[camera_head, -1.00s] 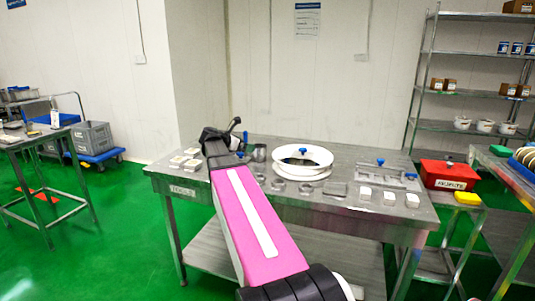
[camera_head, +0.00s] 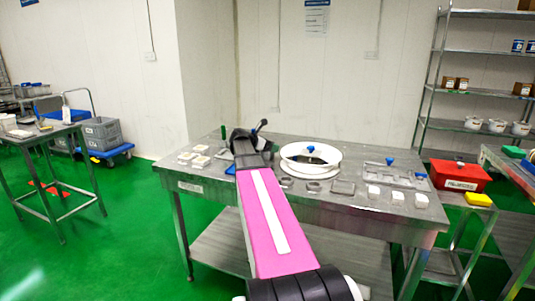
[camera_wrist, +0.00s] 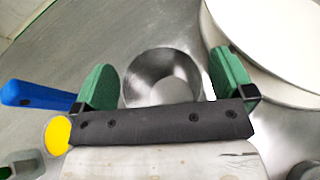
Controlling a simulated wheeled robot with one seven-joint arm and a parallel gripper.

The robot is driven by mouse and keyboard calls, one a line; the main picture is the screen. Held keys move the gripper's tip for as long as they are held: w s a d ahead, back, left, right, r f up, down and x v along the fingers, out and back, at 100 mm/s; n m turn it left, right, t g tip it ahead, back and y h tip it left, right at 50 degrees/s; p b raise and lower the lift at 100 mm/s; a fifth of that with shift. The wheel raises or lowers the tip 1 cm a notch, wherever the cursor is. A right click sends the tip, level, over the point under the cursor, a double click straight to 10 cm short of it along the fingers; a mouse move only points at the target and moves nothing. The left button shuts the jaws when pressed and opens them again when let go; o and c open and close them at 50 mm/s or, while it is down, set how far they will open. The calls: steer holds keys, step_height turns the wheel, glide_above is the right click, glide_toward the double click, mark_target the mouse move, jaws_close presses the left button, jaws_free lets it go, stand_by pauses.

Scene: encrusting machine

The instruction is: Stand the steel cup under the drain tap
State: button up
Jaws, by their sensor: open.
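The steel cup (camera_wrist: 162,78) is a round, shiny metal vessel, seen from above into its mouth in the wrist view. My gripper (camera_wrist: 163,74) is open, with one green finger to the left of the cup and the other to its right. I cannot tell whether either finger touches it. In the head view my gripper is over the steel table (camera_head: 215,189), and my arm and gripper hide the cup there. I cannot make out a drain tap in either view.
A blue-handled tool (camera_wrist: 38,95) lies to the left. White blocks (camera_head: 372,191) and metal pieces line the table's front. A red box (camera_head: 459,176) stands right.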

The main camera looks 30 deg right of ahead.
steer(key=c, duration=1.1)
steer(key=shift+o, duration=0.2)
